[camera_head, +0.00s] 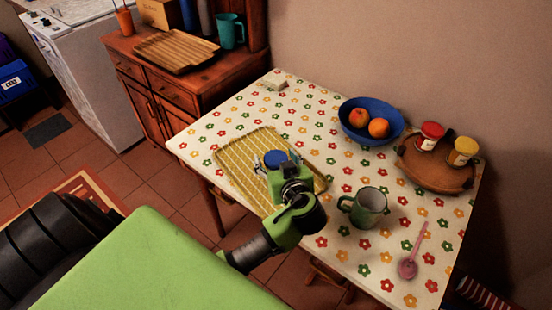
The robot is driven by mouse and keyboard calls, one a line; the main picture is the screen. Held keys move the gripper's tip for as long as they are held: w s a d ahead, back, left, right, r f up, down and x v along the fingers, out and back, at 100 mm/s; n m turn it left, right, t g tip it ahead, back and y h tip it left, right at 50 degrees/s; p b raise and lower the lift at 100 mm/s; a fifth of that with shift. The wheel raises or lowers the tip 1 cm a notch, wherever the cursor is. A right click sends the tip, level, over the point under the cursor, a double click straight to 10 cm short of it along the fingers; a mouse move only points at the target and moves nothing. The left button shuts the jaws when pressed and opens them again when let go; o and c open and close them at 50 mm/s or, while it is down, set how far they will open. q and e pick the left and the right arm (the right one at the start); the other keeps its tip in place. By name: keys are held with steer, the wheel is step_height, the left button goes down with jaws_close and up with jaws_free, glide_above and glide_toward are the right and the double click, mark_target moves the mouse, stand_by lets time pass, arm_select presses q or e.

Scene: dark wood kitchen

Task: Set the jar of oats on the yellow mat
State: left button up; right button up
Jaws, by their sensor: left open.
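The yellow mat (238,160) lies on the flower-patterned table, toward its left side. A jar with a blue lid (275,157), which appears to be the jar of oats, is on the mat; its label does not show. My left gripper (271,163) is open at this jar, with its fingers close beside the lid. The gripper and wrist hide most of the jar's body, and I cannot tell whether the fingers touch it. My right gripper is not in view.
A green mug (368,208) stands right of my left wrist. Behind are a blue bowl (354,133) with fruit and a brown tray (452,181) with a red-lidded jar (429,136) and a yellow-lidded jar (462,152). A pink spoon (413,252) lies at the front right.

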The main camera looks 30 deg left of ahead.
arm_select(q)
steer(key=b+v, duration=0.1)
steer(key=v, duration=1.1)
